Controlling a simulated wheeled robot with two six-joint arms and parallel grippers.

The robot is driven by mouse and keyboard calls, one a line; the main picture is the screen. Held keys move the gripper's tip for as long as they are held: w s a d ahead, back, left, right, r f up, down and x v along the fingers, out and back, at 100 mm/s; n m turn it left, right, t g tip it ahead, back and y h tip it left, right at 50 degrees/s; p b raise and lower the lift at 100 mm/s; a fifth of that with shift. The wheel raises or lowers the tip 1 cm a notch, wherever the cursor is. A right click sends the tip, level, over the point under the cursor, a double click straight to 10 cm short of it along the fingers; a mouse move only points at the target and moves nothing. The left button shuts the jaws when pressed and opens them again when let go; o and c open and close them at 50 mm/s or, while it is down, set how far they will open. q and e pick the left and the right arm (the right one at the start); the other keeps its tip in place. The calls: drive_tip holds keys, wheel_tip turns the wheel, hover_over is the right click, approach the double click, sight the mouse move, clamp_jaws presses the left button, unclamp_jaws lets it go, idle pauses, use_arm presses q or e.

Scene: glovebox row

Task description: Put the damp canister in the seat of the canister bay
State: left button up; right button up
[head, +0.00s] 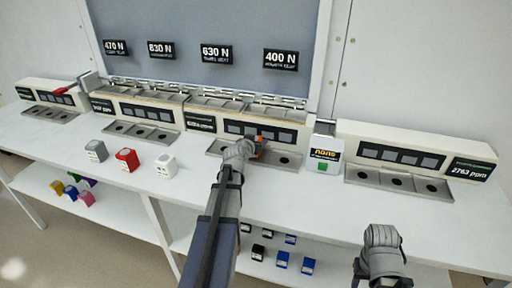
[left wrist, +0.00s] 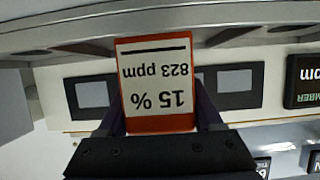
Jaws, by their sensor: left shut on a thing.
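An orange canister with a white label (left wrist: 157,75) reads 15 % and 823 ppm, upside down in the left wrist view. My left gripper (left wrist: 160,125) is shut on it. In the head view only a small orange part of the canister (head: 261,142) shows past my left gripper (head: 254,150). The canister is at the middle bay's metal tray (head: 220,149), in front of the dark windows, between dark round seats on either side. I cannot tell whether it touches the tray. My right gripper (head: 382,245) is at the lower right, its fingers hidden.
Grey (head: 96,151), red (head: 127,159) and white (head: 166,165) canisters stand on the bench at left. A white box with a green square (head: 323,152) stands right of the middle bay. Another three-seat tray (head: 398,181) is at right. The bench front is mostly clear.

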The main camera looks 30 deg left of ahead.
use_arm(q)
drive_tip(key=shift+f, duration=0.15)
drive_tip(key=o, duration=1.5)
drive_tip(key=shift+c, duration=0.2)
drive_tip(key=shift+s+d+r+p, duration=0.1)
drive_tip(key=shift+s+r+p, duration=0.1)
drive_tip(key=shift+r+p, duration=0.15)
drive_tip(key=p+v, duration=0.4)
drive_tip(key=v, duration=0.7)
drive_tip(key=shift+s+d, duration=0.1)
drive_tip(key=shift+s, duration=0.2)
